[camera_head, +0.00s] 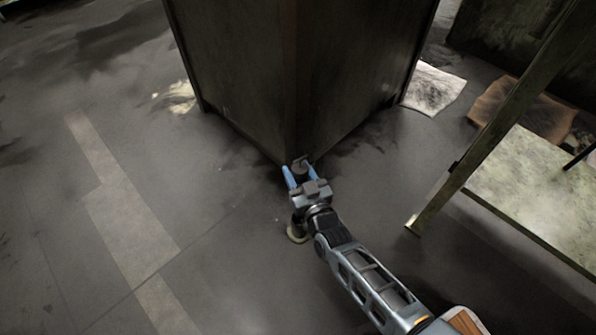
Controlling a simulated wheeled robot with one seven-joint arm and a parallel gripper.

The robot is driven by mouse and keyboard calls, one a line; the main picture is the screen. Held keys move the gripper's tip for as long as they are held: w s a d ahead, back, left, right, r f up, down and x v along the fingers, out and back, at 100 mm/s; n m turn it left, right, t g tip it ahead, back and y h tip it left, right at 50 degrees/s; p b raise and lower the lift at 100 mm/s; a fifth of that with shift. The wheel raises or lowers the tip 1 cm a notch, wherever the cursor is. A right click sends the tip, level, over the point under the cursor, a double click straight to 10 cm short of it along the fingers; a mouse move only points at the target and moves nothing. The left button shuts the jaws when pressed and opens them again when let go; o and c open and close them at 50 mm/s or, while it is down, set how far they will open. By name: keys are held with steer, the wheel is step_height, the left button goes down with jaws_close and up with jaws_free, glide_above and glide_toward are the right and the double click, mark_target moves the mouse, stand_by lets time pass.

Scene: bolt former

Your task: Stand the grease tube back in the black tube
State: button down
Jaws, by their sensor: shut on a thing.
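My gripper (298,167) is near the middle of the view, its two blue fingers pointing toward the foot of a dark cabinet corner. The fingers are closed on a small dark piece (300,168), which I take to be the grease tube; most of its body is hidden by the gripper. Seen from above, its tilt is hard to tell. A pale round rim (296,232) shows just beside and below the wrist, partly covered by it; I cannot tell what it belongs to. I cannot make out the black tube for certain.
A large dark cabinet (240,75) stands directly beyond my gripper. At right are a slanted metal post (500,120) and a pale low platform (535,195). A pale sheet (433,88) and a brown one (535,112) lie behind. The floor at left is clear.

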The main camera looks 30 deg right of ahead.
steer(key=shift+f+b, duration=1.6)
steer(key=shift+f, duration=0.25)
steer(key=shift+f, duration=0.2)
